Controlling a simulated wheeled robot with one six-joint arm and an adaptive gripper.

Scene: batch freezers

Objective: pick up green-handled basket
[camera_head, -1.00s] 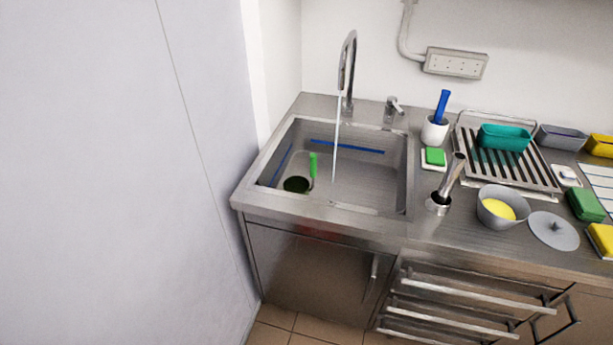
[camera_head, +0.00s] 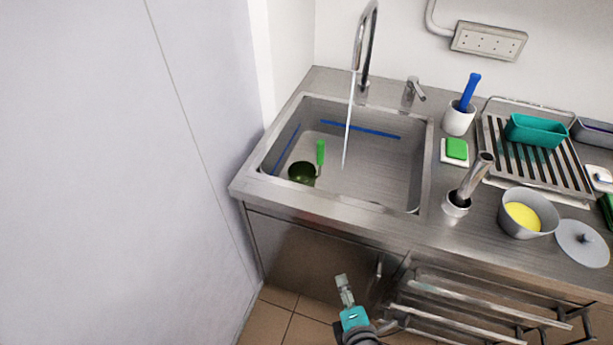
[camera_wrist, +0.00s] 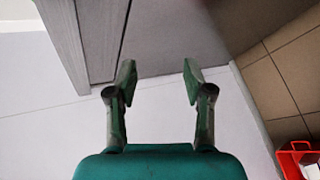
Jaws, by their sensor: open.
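The green-handled basket (camera_head: 302,172) rests in the left part of the sink (camera_head: 375,170). Its bowl looks dark and round, and its bright green handle (camera_head: 320,152) stands upright. My gripper (camera_head: 342,280) is low in front of the sink cabinet, below the counter edge and well apart from the basket. In the wrist view my gripper (camera_wrist: 158,70) is open with nothing between its fingers. The wrist view does not show the basket.
A tap (camera_head: 367,40) runs a thin stream of water (camera_head: 348,120) into the sink, right of the basket. A grey wall panel (camera_head: 120,170) stands at the left. A rail rack (camera_head: 490,300) juts out at the right. A red container (camera_wrist: 298,160) is on the floor.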

